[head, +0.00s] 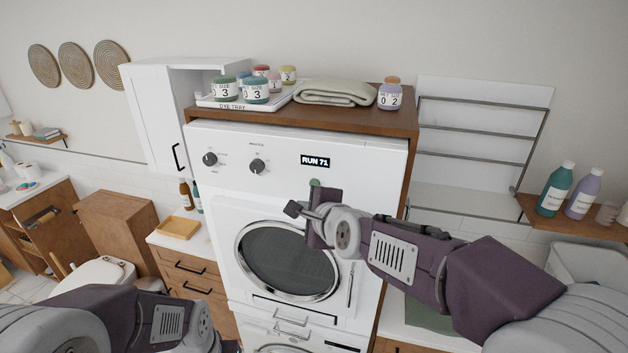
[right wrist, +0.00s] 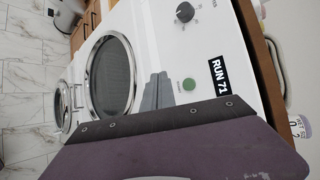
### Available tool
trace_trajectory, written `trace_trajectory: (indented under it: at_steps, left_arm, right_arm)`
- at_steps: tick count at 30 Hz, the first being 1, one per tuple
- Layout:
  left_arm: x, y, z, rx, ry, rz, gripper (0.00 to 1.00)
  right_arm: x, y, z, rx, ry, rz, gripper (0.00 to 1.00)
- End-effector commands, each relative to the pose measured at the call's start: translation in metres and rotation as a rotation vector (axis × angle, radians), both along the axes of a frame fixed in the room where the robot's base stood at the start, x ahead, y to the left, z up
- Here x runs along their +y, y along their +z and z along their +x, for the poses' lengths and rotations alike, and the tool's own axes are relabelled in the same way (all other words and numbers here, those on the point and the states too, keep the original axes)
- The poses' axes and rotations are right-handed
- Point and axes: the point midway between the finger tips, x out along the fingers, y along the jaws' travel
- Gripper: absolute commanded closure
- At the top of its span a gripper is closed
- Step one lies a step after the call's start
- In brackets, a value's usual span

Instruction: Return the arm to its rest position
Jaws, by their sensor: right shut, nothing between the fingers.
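My right arm reaches in from the right in the head view, in front of the white washing machine (head: 290,135). Its gripper (head: 296,210) is shut and empty, and points left across the machine's front. The green button (head: 314,183) on the panel shows just above the gripper. In the right wrist view the grey fingers (right wrist: 158,92) stand beside the green button (right wrist: 190,84), with the RUN 71 display (right wrist: 219,75) to its right. I cannot tell how far the gripper is from the panel. My left arm shows at the bottom left, with its fingers out of view.
The round door (head: 288,262) is behind and below my right gripper. A wooden top (head: 340,118) carries a dye tray (head: 215,103) with several jars, a folded towel (head: 335,92) and a purple jar (head: 390,94). A shelf with bottles (head: 555,190) stands at right.

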Motion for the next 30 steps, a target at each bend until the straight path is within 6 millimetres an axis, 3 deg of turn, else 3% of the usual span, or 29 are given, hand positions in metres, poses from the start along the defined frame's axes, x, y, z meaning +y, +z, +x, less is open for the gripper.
trace_trajectory:
  at_steps: [12,14,15,17,20,21,23,27,30]
  left_arm:
    - [0.0,-0.001,0.0,0.0,0.0,0.0,1.0]
    - [0.0,-0.005,0.0,0.0,0.0,0.0,1.0]
    - [0.0,-0.012,0.0,0.0,0.0,0.0,1.0]
    - [0.0,-0.028,0.0,0.0,0.0,0.0,1.0]
    - [0.0,-0.067,0.0,0.0,0.0,0.0,1.0]
    - [0.0,-0.083,0.0,0.0,0.0,0.0,1.0]
    - [0.0,-0.105,0.0,0.001,0.0,0.0,1.0]
    - [0.0,-0.155,0.0,0.001,0.0,0.0,1.0]
    - [0.0,-0.187,0.0,0.0,0.0,0.0,1.0]
  right_arm:
    - [0.0,-0.001,0.0,0.001,0.001,-0.001,1.0]
    - [-0.002,-0.008,0.0,0.005,0.005,-0.015,1.0]
    - [-0.005,-0.021,-0.002,0.012,0.012,-0.045,1.0]
    - [-0.015,-0.055,-0.006,0.03,0.04,-0.131,1.0]
    - [-0.043,-0.14,-0.024,0.092,0.14,-0.363,1.0]
    - [-0.056,-0.177,-0.035,0.124,0.197,-0.467,1.0]
    - [-0.075,-0.228,-0.054,0.174,0.297,-0.612,1.0]
    - [-0.12,-0.34,-0.11,0.299,0.584,-0.9,1.0]
    - [-0.146,-0.405,-0.156,0.375,0.82,-1.041,1.0]
